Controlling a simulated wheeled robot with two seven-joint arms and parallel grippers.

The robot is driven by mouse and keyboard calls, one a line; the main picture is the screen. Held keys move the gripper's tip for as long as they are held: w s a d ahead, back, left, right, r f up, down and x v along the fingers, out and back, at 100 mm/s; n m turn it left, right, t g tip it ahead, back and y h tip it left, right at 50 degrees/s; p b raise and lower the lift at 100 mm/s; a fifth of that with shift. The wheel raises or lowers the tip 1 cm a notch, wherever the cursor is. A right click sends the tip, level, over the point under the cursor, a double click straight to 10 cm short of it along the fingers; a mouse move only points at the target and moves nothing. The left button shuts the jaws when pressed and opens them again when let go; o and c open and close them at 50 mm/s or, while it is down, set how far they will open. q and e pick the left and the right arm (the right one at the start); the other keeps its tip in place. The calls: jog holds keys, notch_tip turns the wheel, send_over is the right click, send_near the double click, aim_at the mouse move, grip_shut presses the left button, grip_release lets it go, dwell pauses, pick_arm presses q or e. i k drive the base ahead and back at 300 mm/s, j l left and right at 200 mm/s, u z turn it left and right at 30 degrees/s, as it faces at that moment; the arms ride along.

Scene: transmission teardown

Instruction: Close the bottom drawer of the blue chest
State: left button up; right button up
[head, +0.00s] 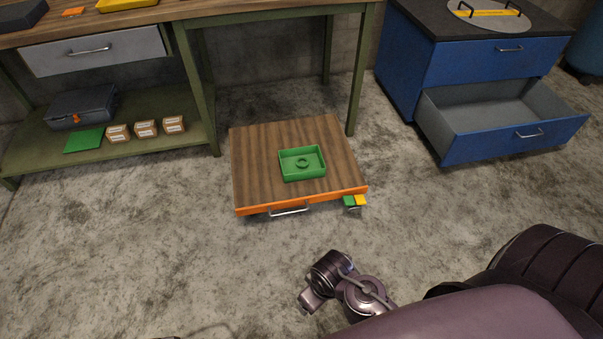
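The blue chest (400,62) stands at the upper right. Its bottom drawer (505,142) is pulled well out, with a grey inside that looks empty. The drawer's silver handle (530,134) is on its blue front. The top drawer (490,60) of the chest is shut. Purple metallic parts of my own body and arm show at the bottom centre and right, on the near side of the chest and apart from the drawer. I see no gripper fingers of either arm in this view.
A low wooden platform (262,160) with an orange edge holds a green tray (302,177) with a ring inside. A green-framed workbench (205,95) stands at the left. Concrete floor (430,215) is clear before the drawer. A blue-green rounded object (590,50) stands at the right edge.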

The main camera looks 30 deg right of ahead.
aim_at(465, 122)
jog(key=z, duration=2.3)
